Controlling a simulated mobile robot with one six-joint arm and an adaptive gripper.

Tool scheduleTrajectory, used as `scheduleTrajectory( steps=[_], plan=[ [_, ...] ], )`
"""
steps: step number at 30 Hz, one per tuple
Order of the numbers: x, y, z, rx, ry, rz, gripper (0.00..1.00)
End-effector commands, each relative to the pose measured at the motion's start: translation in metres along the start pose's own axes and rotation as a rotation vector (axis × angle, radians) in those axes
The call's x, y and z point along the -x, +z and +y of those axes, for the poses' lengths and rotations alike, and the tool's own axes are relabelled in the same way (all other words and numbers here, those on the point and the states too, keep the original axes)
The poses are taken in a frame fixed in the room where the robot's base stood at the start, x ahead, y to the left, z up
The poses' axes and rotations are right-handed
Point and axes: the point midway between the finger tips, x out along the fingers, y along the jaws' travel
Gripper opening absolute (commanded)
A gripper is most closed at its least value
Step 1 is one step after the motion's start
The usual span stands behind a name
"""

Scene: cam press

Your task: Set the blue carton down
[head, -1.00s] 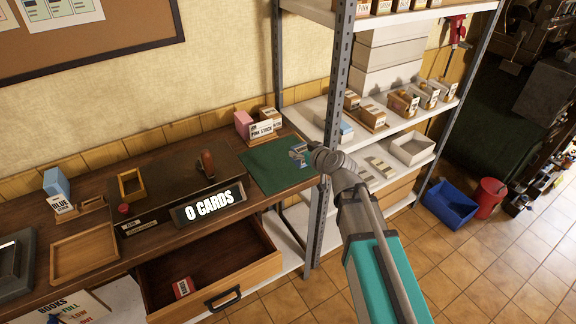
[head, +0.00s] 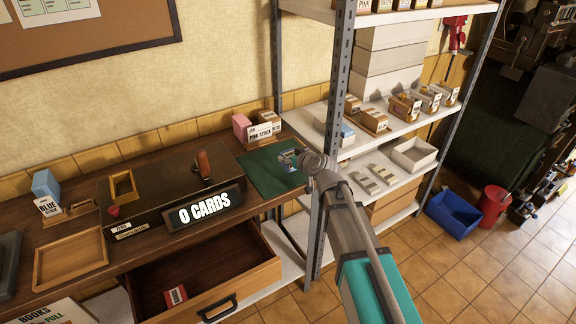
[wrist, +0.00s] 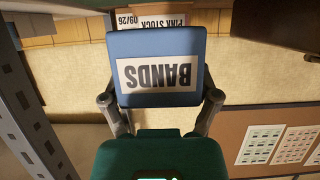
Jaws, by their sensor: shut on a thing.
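My gripper (wrist: 160,98) is shut on a blue carton (wrist: 158,42) marked "BANDS". In the wrist view the carton's label is upside down, and a finger lies along each side. In the head view my gripper (head: 296,159) is over the green mat (head: 262,174) at the right end of the desk; the carton is small and mostly hidden there. I cannot tell whether the carton touches the mat.
A pink block (head: 241,126) and a "PINK STOCK" sign (head: 260,134) stand behind the mat. The "0 CARDS" box (head: 150,195) is left of it. An open drawer (head: 205,270) juts out in front. A shelf post (head: 333,130) rises close to my arm on the right.

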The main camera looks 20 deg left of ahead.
Motion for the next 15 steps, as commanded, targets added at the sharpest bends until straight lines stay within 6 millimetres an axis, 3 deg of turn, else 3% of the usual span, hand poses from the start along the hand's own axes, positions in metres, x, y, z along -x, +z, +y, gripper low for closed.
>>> scheduleTrajectory(
  steps=[8, 15],
  plan=[
    [-0.007, 0.004, 0.0, 0.0, -0.001, 0.0, 0.29],
    [-0.018, 0.021, -0.001, 0.001, 0.0, 0.0, 0.29]
  ],
)
